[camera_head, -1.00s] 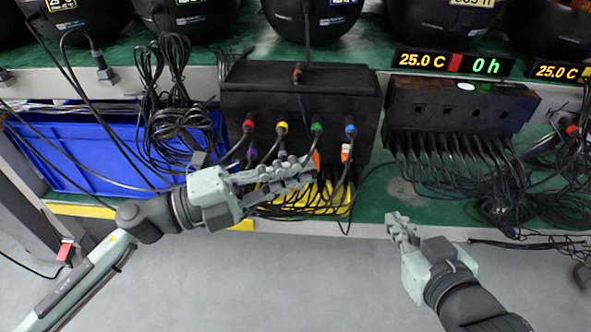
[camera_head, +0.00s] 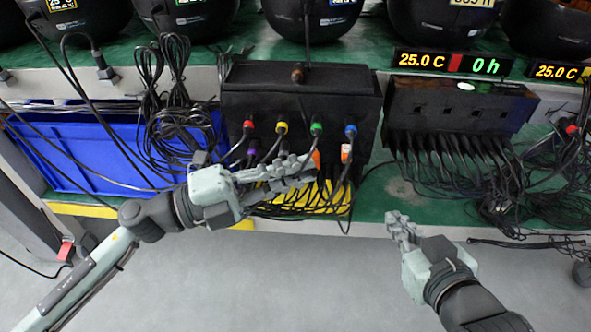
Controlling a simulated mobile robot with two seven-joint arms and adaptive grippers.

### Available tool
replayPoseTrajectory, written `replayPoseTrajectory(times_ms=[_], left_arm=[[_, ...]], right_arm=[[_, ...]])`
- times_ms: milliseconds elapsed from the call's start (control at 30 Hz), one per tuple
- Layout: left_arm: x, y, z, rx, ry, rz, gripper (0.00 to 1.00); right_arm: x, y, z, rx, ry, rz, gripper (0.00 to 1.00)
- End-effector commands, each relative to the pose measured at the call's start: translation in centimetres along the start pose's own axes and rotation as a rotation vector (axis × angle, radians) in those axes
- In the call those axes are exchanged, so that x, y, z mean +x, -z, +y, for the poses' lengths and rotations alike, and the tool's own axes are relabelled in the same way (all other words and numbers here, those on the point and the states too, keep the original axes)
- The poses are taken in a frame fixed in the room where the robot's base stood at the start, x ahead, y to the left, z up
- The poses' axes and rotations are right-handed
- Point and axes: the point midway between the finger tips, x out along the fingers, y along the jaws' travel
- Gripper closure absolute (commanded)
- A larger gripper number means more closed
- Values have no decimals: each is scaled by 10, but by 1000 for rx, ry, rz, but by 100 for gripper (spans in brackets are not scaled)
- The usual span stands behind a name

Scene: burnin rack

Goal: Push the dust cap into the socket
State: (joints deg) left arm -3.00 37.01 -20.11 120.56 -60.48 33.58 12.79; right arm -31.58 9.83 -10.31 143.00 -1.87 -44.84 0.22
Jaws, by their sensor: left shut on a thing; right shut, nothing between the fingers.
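My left gripper (camera_head: 308,170) reaches in from the left, in front of the lower part of the black socket box (camera_head: 245,97). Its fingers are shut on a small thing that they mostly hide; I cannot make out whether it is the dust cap. An orange piece (camera_head: 316,158) shows right at the fingertips. The box front carries red (camera_head: 248,125), yellow (camera_head: 282,128), green (camera_head: 316,129) and blue (camera_head: 351,131) connectors with black cables. I cannot pick out an empty socket. My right gripper (camera_head: 398,218) is shut and empty, apart from the box, at the lower right.
A second black box (camera_head: 461,103) with many cables stands to the right. Loose cables (camera_head: 500,190) lie below it. A blue bin (camera_head: 75,155) is at the left, and a yellow tray (camera_head: 325,198) sits under the socket box. The grey floor in front is clear.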

Motion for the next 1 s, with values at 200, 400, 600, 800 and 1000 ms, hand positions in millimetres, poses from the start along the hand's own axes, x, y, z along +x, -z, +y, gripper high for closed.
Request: replayPoseTrajectory(times_ms=[200,400,600,800,1000], left_arm=[[2,-5,0,-1,0,0,100],[4,-10,0,0,0,-1,100],[2,-7,-1,0,-1,-3,100],[2,-6,0,0,-1,-2,100],[2,-5,0,0,0,-1,100]], right_arm=[[0,0,0,0,0,0,100],[0,1,0,0,0,0,100],[-2,5,0,0,0,0,100],[-2,4,0,0,0,0,100],[-2,4,0,0,0,0,100]])
